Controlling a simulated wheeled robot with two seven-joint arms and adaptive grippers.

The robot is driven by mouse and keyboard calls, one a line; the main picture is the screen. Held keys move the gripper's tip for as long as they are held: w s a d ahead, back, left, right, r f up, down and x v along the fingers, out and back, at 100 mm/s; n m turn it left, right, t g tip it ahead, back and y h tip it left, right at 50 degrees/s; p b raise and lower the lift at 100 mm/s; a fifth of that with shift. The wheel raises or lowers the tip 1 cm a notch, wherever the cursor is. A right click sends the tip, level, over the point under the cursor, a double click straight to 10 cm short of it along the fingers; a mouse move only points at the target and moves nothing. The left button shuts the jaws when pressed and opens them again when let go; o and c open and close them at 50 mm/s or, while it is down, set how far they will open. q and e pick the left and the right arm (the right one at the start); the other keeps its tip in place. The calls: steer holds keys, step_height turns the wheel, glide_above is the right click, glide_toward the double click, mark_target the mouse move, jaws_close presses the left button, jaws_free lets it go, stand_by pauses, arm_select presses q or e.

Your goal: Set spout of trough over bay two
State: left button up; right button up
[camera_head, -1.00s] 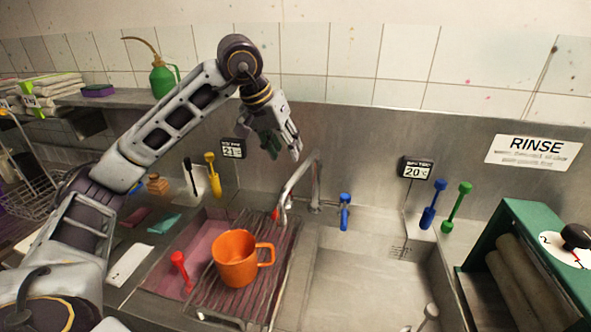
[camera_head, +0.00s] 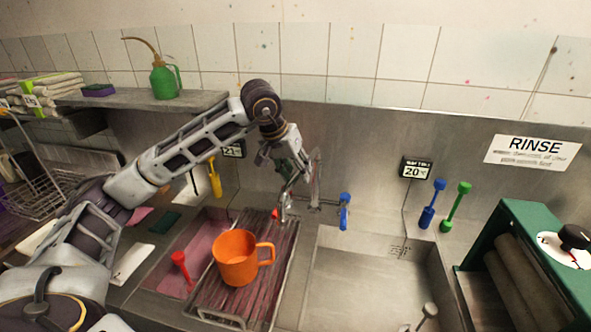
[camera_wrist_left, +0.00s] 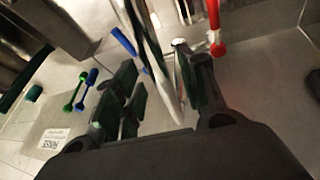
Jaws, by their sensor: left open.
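The metal spout (camera_head: 285,208) stands at the back of the trough, its lower end by the left bay (camera_head: 187,262) and beside the red tap handle (camera_head: 275,214). My left gripper (camera_head: 292,174) is at the spout's upper part, hiding some of it. In the left wrist view, the bright spout (camera_wrist_left: 158,62) runs between the open fingers (camera_wrist_left: 165,95); I cannot tell if they touch it. The right bay (camera_head: 370,280) is bare, with a blue tap handle (camera_head: 344,212) behind it. I cannot read which bay is two. My right gripper is not in view.
An orange mug (camera_head: 236,260) stands on the slatted rack (camera_head: 262,300) over the left bay. A red tool (camera_head: 180,266) is beside it. Blue (camera_head: 432,205) and green (camera_head: 456,208) tools stand right of the spout. A green box (camera_head: 530,250) stands at the right edge.

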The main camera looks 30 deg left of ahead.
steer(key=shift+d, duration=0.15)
arm_select(q)
steer(key=shift+c, duration=0.2)
jaws_close()
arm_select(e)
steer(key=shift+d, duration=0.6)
